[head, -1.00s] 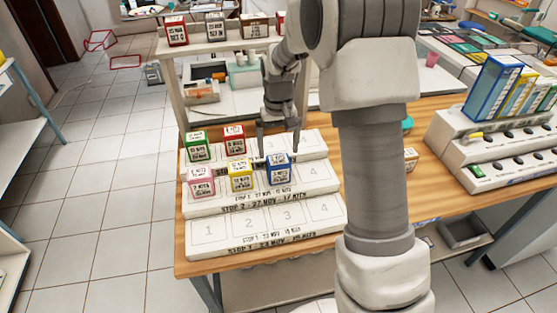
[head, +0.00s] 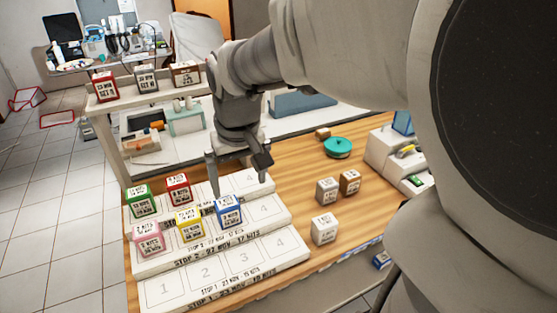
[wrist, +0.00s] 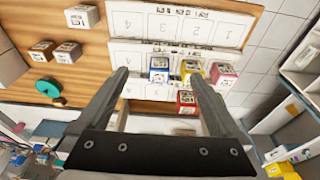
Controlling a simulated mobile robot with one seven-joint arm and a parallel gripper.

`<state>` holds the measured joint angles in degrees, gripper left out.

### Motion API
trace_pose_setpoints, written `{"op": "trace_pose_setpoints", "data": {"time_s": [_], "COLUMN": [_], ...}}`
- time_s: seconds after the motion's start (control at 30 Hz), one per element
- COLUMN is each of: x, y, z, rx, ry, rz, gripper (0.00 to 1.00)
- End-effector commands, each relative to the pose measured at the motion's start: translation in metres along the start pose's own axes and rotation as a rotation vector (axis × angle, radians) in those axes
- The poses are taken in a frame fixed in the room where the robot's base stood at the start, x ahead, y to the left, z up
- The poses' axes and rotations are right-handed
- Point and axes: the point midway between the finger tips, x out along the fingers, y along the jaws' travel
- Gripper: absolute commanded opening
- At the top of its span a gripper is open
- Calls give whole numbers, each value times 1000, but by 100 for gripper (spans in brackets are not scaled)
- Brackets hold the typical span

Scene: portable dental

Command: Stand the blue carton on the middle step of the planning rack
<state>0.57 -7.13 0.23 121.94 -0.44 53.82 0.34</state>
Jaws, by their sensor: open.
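The blue carton (head: 229,212) stands upright on the middle step of the white stepped planning rack (head: 206,272), in the third place, right of a yellow carton (head: 189,226) and a pink carton (head: 146,239). My gripper (head: 238,180) is open, pointing down behind and above the blue carton, with nothing held. In the wrist view the blue carton (wrist: 158,70) shows between and beyond the spread fingertips (wrist: 157,76), apart from them. A green carton (head: 139,199) and a red carton (head: 178,187) stand on the top step.
Several pale and brown cartons (head: 324,230) stand on the wooden table right of the rack, with a teal round item (head: 338,147) behind them. A raised shelf (head: 128,97) with cartons stands behind the rack. The bottom step and the fourth middle place are empty.

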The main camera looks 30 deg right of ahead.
Motion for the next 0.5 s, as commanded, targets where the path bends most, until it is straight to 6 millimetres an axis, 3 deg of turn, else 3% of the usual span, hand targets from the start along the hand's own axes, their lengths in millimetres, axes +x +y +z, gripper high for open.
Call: {"op": "trace_pose_setpoints", "data": {"time_s": [0.03,0.1,0.3,0.5], "x": [-34,-44,-58,-58], "y": [-4,-4,-2,-2], "z": [10,28,79,112], "rx": [-10,-11,-6,-6], "ry": [99,132,220,278], "rz": [-1,-1,-1,-5], "gripper": [100,100,100,100]}}
